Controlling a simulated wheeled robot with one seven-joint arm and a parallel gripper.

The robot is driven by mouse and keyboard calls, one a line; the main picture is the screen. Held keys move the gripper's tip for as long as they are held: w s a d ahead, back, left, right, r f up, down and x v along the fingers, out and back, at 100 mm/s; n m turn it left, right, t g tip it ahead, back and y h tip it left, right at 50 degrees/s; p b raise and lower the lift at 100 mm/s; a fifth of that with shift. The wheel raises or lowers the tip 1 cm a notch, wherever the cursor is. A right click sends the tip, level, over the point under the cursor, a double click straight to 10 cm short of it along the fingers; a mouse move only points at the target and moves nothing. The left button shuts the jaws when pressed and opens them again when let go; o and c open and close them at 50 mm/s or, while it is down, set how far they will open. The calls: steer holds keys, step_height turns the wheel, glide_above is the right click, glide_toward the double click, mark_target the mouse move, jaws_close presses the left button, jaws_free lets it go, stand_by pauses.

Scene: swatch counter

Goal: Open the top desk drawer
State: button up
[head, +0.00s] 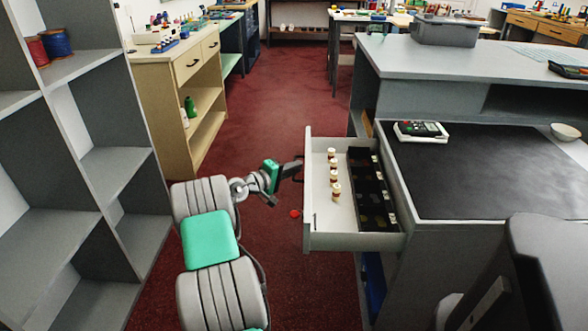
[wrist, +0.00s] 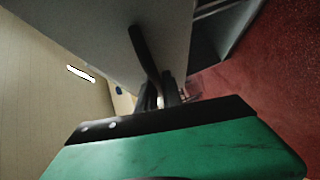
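The top desk drawer (head: 340,241) stands pulled well out from the left side of the grey desk (head: 495,48). Its pale front panel (head: 308,205) faces left, toward my arm. The dark bar handle (wrist: 143,48) crosses the panel in the wrist view and runs down to my fingers. My gripper (head: 296,167) is at the handle, just left of the front panel in the head view. In the wrist view my gripper (wrist: 165,92) has its dark fingers close together around the handle's near end. The exact contact is partly hidden by the gripper body.
Several small bottles (head: 334,172) and a black divided tray (head: 370,190) are inside the drawer. A device (head: 421,131) and a bowl (head: 565,132) sit on the desk. Grey shelves (head: 105,160) stand at left. Red floor (head: 270,90) is clear behind my arm.

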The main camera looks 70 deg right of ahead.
steer(key=shift+o, duration=0.8)
steer(key=shift+w, duration=0.1)
steer(key=p+v, duration=0.1)
steer(key=v, duration=0.7)
